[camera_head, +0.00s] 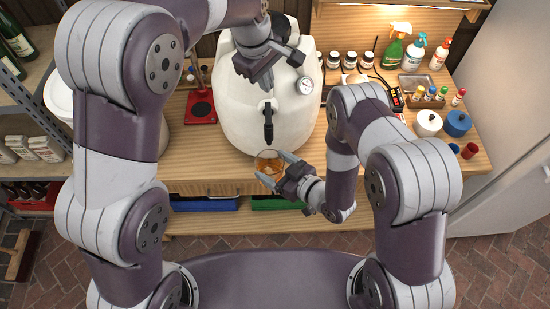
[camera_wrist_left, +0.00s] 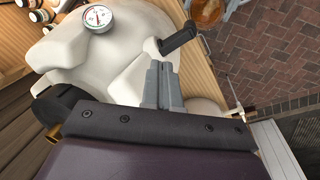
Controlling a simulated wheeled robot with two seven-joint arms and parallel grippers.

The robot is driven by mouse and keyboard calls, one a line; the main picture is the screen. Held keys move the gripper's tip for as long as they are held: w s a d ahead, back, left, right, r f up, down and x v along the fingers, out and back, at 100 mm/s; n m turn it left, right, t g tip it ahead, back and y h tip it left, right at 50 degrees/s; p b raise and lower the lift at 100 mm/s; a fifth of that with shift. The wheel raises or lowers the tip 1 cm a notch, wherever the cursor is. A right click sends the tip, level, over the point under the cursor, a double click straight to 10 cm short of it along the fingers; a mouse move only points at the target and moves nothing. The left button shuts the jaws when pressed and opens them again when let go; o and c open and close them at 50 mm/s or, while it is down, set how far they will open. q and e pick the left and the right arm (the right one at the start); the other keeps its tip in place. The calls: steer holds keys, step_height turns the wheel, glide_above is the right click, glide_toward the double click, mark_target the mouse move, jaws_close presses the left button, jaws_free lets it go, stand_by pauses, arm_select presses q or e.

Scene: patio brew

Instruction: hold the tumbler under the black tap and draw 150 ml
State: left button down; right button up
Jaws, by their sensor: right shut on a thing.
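The clear tumbler (camera_head: 269,161) is in front of the white vessel (camera_head: 245,110), below the black tap (camera_head: 268,124), and amber liquid shows in it. It also shows at the top of the left wrist view (camera_wrist_left: 207,12). My right gripper (camera_head: 272,174) is shut on the tumbler. My left gripper (camera_head: 266,84) is above and behind the tap, at the vessel's front. Its fingers (camera_wrist_left: 163,84) are together with nothing seen between them, next to the tap (camera_wrist_left: 181,38). I cannot tell whether they touch it or whether liquid is flowing.
A round gauge (camera_head: 305,85) sits on the vessel's right side. A red scale (camera_head: 201,108) is left of it. Spray bottles (camera_head: 415,52), jars (camera_head: 350,59) and a blue pot (camera_head: 457,123) stand on the right of the wooden bench (camera_head: 220,176). A white fridge (camera_head: 505,130) stands at the right.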

arm_select(q)
steer(key=shift+r, duration=0.2)
arm_select(e)
steer(key=s, duration=0.5)
steer(key=shift+s+r, duration=0.1)
steer(key=shift+s, duration=0.1)
